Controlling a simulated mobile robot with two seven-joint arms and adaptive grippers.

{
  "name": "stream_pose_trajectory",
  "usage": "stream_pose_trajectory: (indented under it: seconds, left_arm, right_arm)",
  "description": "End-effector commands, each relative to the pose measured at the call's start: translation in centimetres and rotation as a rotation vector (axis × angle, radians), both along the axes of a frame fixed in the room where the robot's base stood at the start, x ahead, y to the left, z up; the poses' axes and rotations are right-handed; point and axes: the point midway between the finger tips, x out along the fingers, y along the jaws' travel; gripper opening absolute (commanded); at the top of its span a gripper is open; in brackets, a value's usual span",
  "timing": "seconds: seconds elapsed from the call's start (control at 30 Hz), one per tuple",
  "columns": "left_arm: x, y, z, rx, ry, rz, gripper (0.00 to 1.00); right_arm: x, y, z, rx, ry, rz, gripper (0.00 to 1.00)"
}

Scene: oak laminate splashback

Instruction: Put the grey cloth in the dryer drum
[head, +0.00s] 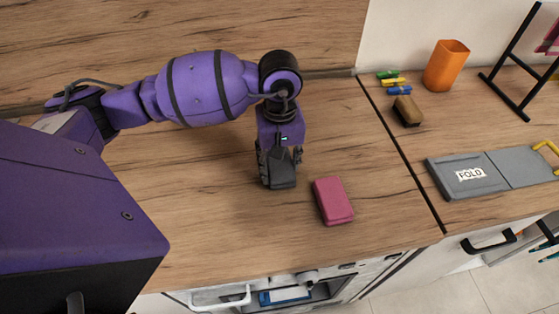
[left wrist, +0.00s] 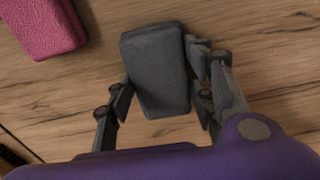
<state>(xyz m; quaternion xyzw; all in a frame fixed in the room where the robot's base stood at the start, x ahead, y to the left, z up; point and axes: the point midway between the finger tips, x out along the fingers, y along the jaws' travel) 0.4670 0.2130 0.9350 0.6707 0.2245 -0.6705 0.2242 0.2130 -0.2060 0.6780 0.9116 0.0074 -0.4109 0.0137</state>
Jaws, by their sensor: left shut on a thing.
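The grey cloth (head: 280,179) is a folded dark block at the middle of the wooden counter. My left gripper (head: 279,163) points down and is shut on it. In the left wrist view, the cloth (left wrist: 157,70) sits between the two fingers of the gripper (left wrist: 161,97), which press on its sides. I cannot tell whether it still touches the counter. Under the front edge is a white appliance front (head: 300,284) with a handle and a blue item in an opening. I cannot make out a dryer drum. My right gripper is not in view.
A pink folded cloth (head: 333,201) lies just right of my left gripper. Further right are a brown block (head: 407,111), several markers (head: 392,82), an orange cup (head: 446,66), a grey board marked FOLD (head: 470,175) and a black stand (head: 510,85). Counter left of the gripper is clear.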

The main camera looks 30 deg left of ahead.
Motion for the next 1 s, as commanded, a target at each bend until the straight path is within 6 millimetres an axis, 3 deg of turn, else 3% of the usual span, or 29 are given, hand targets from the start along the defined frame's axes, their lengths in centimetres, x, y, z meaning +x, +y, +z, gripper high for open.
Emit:
stream_pose_trajectory:
  seconds: [0.33, 0.37, 0.5, 0.8, 1.0]
  left_arm:
    - [0.0, 0.0, -0.5, 0.0, 0.001, 0.0, 0.24]
    - [0.0, 0.0, -0.4, -0.001, 0.001, 0.0, 0.53]
    - [0.0, 0.0, -0.3, 0.0, 0.0, 0.0, 0.68]
    - [0.0, 0.0, -0.1, 0.0, -0.001, 0.0, 0.68]
    - [0.2, 0.0, 2.0, 0.0, -0.005, 0.0, 0.68]
  right_arm:
    - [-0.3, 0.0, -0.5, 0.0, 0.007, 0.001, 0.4]
    - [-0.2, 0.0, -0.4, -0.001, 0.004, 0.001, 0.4]
    - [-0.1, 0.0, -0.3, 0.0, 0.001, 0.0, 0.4]
    - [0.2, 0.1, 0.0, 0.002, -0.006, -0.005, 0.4]
    - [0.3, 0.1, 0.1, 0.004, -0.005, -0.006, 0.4]
